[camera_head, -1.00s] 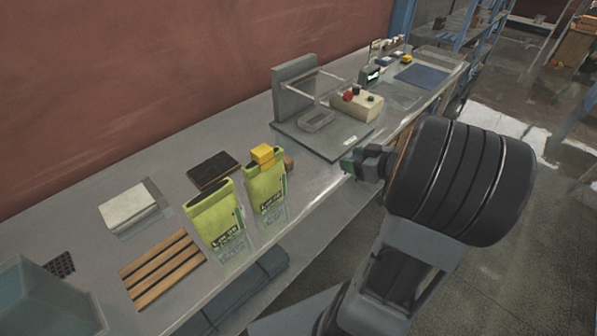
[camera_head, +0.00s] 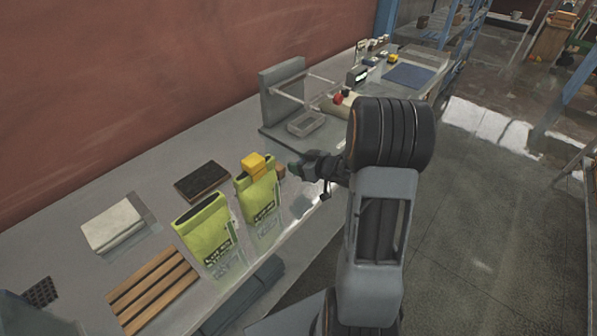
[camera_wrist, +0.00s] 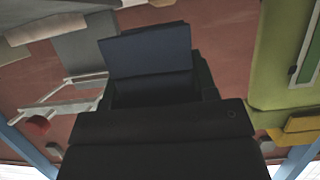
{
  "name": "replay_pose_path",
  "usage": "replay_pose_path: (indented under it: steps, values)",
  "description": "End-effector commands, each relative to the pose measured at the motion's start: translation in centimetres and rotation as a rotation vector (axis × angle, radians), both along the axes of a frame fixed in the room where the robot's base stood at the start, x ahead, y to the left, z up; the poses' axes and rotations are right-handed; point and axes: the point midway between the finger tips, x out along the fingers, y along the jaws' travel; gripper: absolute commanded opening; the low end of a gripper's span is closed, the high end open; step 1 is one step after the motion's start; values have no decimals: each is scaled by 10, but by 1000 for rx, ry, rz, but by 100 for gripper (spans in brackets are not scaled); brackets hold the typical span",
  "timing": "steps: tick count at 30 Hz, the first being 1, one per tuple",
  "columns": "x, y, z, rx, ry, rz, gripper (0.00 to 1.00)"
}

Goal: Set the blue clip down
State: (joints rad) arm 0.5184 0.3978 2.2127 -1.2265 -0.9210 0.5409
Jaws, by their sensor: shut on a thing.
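My gripper (camera_head: 302,170) is just right of the yellow-green bags, over the bench's front part. In the wrist view my gripper (camera_wrist: 150,88) is shut on a dark blue, flat-faced block, the blue clip (camera_wrist: 145,50). In the head view the clip is too small and dark to make out clearly. The clip appears held clear of the bench; the exact gap cannot be told. One bag (camera_head: 262,212) has a yellow clip (camera_head: 253,163) at its top. The other bag (camera_head: 205,235) stands to its left with no clip on its top.
The bench (camera_head: 140,180) also bears a dark tray (camera_head: 202,182), a white pad (camera_head: 112,226), a wooden slatted rack (camera_head: 152,288) and a grey sealing machine (camera_head: 283,90). A small brown block (camera_head: 280,171) sits beside the clipped bag. Bare bench lies between the tray and the machine.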

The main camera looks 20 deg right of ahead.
Motion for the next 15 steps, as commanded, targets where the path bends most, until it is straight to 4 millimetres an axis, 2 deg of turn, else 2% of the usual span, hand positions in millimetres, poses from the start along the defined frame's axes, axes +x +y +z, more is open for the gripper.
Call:
replay_pose_path:
  steps: [6, 11, 15]
  values:
    - [7, 4, -14, 1, 4, -1, 27]
    - [6, 3, -33, 3, 3, -4, 27]
    - [6, 3, -39, 0, 1, -4, 27]
